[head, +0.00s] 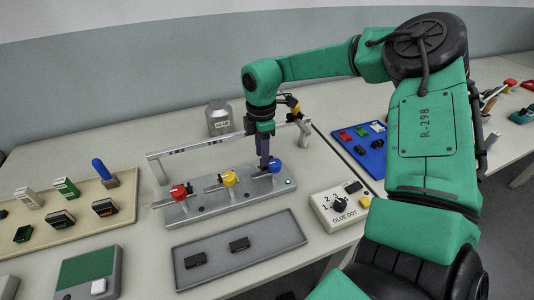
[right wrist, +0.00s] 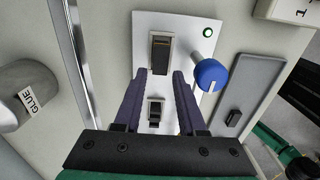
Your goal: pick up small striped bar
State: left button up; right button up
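My right gripper (head: 265,163) points down at the blue-knob end of the grey fixture (head: 222,204). In the right wrist view its two purple fingers (right wrist: 162,74) stand apart with a gap between them. A dark bar with a lighter band (right wrist: 160,54) sits in a framed slot just beyond the fingertips. A smaller dark piece (right wrist: 155,110) shows between the fingers. I cannot tell for sure which is the small striped bar. Two small dark bars (head: 196,260) (head: 239,244) lie on the grey tray (head: 215,262). My left gripper is not in view.
A blue knob (right wrist: 211,75) stands close beside the right finger; red (head: 179,191) and yellow (head: 229,178) knobs are farther left. A glue pot (head: 219,119), a rail behind the fixture, and a glue dot box (head: 341,206) stand around. A beige tray (head: 70,228) holds connectors at left.

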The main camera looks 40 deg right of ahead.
jog(key=shift+f, duration=0.75)
grip_shut()
jog(key=shift+r, duration=0.1)
